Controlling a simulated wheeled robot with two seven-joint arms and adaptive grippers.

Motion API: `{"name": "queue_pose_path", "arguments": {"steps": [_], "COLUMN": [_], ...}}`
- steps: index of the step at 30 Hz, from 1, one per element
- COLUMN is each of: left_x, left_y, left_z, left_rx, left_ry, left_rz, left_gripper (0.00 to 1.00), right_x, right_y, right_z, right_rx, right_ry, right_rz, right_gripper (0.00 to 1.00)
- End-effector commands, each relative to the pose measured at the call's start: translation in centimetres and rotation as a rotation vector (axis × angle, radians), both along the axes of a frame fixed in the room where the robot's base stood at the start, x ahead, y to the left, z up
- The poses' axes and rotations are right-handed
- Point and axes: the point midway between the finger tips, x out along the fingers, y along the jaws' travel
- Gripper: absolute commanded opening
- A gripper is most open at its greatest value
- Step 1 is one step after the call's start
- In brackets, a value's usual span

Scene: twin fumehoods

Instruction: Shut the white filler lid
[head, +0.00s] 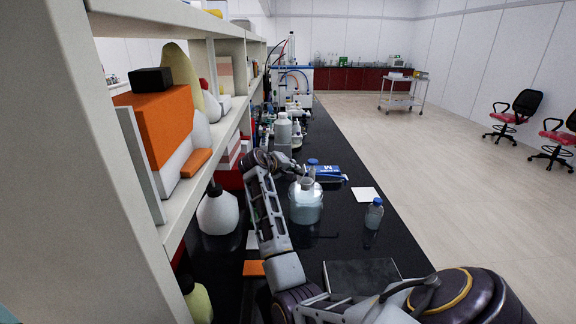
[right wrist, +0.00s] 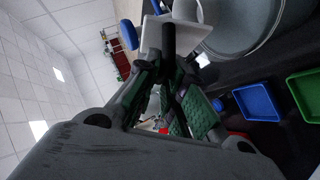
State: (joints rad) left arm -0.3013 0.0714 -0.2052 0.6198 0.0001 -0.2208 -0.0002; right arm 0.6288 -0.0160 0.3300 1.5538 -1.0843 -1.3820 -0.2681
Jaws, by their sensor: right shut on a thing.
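A large translucent container (head: 305,204) with a pale round neck stands on the black bench. Its grey curved body fills the top right of the right wrist view (right wrist: 248,28). My right gripper (head: 287,164) is at the container's far left side, close to the neck. In the right wrist view its dark fingertips (right wrist: 169,42) are together, in front of a flat white surface (right wrist: 150,38) and beside the pale neck. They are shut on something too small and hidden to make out. I cannot clearly tell the filler lid apart or its angle. My left gripper is not in view.
A blue box (head: 328,173) lies behind the container. A white card (head: 366,194) and a small blue-capped bottle (head: 374,214) are to its right. A white jug (head: 217,212) stands left, under the loaded shelf (head: 187,210). Green (right wrist: 306,94) and blue (right wrist: 257,102) trays show in the wrist view.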

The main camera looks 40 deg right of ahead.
Motion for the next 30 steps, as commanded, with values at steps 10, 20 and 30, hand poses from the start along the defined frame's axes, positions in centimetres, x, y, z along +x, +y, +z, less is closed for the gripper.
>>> {"name": "queue_pose_path", "arguments": {"steps": [10, 20, 30], "left_x": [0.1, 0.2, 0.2], "left_y": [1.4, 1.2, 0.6], "left_z": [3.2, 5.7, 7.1], "left_rx": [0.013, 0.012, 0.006], "left_ry": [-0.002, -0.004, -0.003], "left_rz": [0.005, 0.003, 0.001], "left_gripper": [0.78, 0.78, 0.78], "right_x": [-1.2, -2.2, -2.9], "right_y": [-1.2, -2.4, -3.2], "right_z": [0.6, 0.6, 0.1], "right_rx": [0.195, 0.372, 0.505], "right_ry": [-0.157, -0.308, -0.416], "right_rz": [-0.002, -0.002, 0.000], "right_gripper": [0.00, 0.00, 0.00]}}
